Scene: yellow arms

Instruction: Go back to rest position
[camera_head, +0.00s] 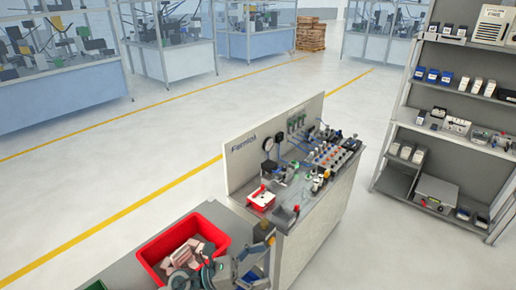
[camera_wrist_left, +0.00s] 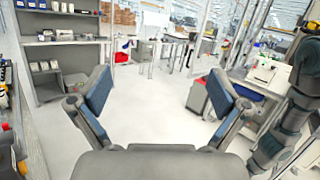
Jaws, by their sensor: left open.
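My left gripper (camera_head: 232,265) is at the bottom edge of the head view, in front of the red crate and low beside the workbench; part of it is cut off by the frame. In the left wrist view my left gripper (camera_wrist_left: 158,88) shows its two blue-padded fingers spread wide apart. Nothing is between them, only pale floor behind. A dark jointed arm link of mine stands at the right edge of that view. I cannot make out my right gripper in either view.
A red crate (camera_head: 217,238) holding greyish-pink parts stands at the bottom. A shelf rack (camera_head: 399,146) stands at the right. Open floor (camera_head: 150,150) lies beyond, with glass-walled cells (camera_head: 60,92) at the back.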

